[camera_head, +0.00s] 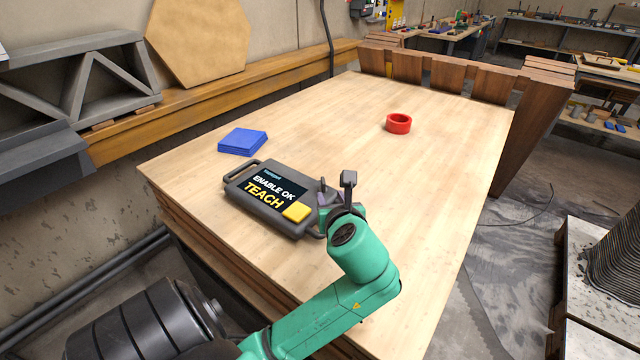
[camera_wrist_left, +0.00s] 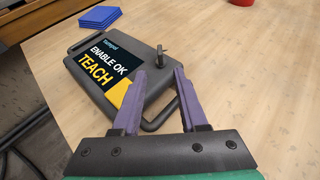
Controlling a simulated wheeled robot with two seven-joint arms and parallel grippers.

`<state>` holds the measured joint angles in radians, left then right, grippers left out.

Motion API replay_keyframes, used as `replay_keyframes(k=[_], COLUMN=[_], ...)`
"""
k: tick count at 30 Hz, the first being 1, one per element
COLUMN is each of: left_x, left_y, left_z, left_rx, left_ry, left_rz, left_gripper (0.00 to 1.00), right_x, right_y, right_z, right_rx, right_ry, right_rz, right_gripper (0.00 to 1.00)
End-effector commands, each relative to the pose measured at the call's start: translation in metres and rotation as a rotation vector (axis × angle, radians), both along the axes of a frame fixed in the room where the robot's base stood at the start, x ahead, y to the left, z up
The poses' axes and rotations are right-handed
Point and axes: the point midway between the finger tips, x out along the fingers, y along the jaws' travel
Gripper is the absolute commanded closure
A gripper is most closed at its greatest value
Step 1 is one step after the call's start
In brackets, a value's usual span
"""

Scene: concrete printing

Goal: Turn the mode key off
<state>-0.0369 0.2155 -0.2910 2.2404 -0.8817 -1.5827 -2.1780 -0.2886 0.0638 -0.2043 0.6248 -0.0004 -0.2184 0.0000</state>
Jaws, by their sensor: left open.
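A dark grey teach pendant (camera_head: 240,187) lies on the wooden table, its screen reading "ENABLE OK" and "TEACH". It also shows in the wrist view (camera_wrist_left: 85,75). A small dark key (camera_wrist_left: 161,56) stands up from the pendant beside the screen. In the head view the key is hard to separate from the gripper. My left gripper (camera_head: 335,192) is over the pendant's right end. In the wrist view its purple fingers (camera_wrist_left: 160,82) are apart and empty, and the key appears just beyond the tips, between them. My right gripper is not in view.
A blue stack (camera_head: 243,142) lies behind the pendant and a red ring (camera_head: 398,123) stands farther back. The wooden table (camera_head: 440,150) is clear to the right.

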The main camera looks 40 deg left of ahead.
Motion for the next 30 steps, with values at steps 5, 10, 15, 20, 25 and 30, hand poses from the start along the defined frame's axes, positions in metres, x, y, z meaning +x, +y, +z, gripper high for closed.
replay_keyframes(k=[5, 10, 15, 20, 25, 30], left_x=[0.008, 0.030, 0.057, 0.076, 0.084, 0.084], left_y=[0.009, 0.039, 0.072, 0.095, 0.105, 0.105], left_z=[-0.007, -0.023, -0.040, -0.054, -0.059, -0.059], left_rx=[0.002, 0.001, -0.001, -0.001, -0.003, -0.003], left_ry=[0.001, 0.002, 0.001, 0.001, 0.000, -0.001], left_rz=[-0.001, 0.002, 0.002, 0.000, 0.000, -0.001], left_gripper=[0.57, 0.57, 0.57, 0.57, 0.57, 0.57], right_x=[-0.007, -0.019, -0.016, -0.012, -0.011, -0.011], right_y=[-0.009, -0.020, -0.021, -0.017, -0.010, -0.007], right_z=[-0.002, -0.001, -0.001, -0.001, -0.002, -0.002], right_rx=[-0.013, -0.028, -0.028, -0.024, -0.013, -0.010], right_ry=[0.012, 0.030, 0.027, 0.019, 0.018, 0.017], right_rz=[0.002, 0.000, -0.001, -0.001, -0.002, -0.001], right_gripper=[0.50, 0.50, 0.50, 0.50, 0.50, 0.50])
